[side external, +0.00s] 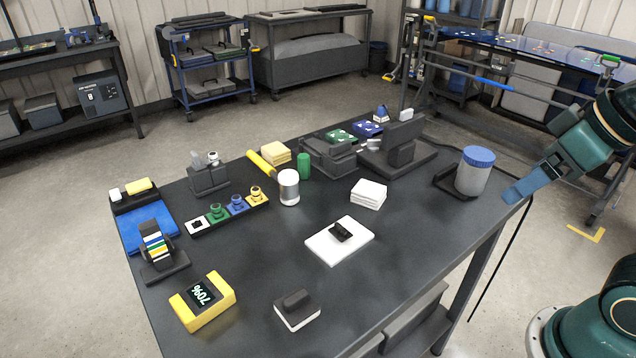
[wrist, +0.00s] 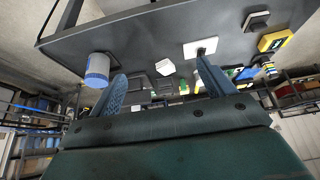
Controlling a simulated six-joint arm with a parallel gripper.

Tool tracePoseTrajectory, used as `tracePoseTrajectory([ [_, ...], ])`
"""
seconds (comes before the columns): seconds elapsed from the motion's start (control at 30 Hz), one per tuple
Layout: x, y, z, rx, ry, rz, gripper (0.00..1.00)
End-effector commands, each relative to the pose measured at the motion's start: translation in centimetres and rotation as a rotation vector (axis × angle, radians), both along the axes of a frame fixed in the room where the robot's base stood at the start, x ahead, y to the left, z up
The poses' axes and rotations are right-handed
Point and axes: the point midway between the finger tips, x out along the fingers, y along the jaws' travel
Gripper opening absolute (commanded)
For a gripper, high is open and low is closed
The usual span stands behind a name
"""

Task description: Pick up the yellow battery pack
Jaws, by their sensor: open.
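The yellow battery pack (side external: 228,293) lies at the near left corner of the dark table. It has yellow ends and a dark display reading 70%, which appears upside down in the side view. A yellow and dark block at the upper right of the wrist view (wrist: 276,40) looks like the same pack. My gripper (side external: 514,193) is beyond the table's right edge, near the blue-lidded jar and far from the pack. In the wrist view its two blue fingers (wrist: 162,68) are spread wide with nothing between them touching either one.
A blue-lidded jar (side external: 473,175) stands at the table's right edge. A white pad with a black piece (side external: 340,243) and a black-topped white block (side external: 297,311) lie between my gripper and the pack. A rod holder (side external: 161,252) stands behind the pack.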

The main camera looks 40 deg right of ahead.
Motion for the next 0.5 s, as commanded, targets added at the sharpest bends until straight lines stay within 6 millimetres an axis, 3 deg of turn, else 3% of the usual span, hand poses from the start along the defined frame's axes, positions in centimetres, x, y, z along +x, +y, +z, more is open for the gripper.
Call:
tracePoseTrajectory([
  [0.27, 2.8, 1.7, 1.6, -0.011, 0.019, 0.122, 0.82],
  [0.5, 7.4, 4.9, 3.7, -0.028, 0.044, 0.329, 0.82],
])
